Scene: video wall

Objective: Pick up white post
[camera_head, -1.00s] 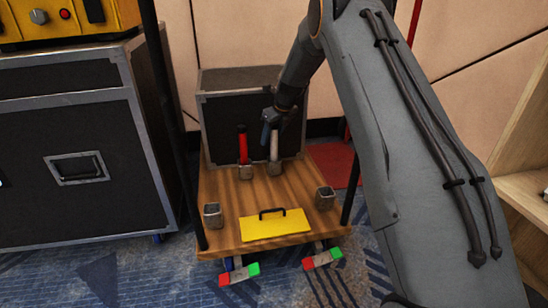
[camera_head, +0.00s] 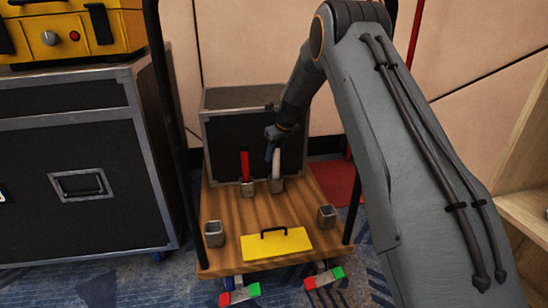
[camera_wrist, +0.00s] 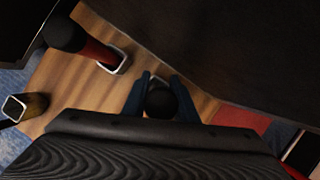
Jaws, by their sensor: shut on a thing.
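The white post (camera_head: 276,163) stands near upright at the back of the wooden cart deck (camera_head: 225,205), over a small grey square socket (camera_head: 277,185). I cannot tell whether its foot is inside the socket. My gripper (camera_head: 273,148) is shut on the upper part of the post. In the wrist view, the blue fingers of my gripper (camera_wrist: 158,98) lie on either side of the post's dark round top (camera_wrist: 161,102). The lower post is mostly hidden there.
A red post (camera_head: 245,164) stands in a socket just left. A black case (camera_head: 222,140) is close behind. Empty sockets (camera_head: 214,234) (camera_head: 326,216) and a yellow plate with a black handle (camera_head: 265,245) are nearer the front. Dark cart uprights (camera_head: 175,130) flank the deck.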

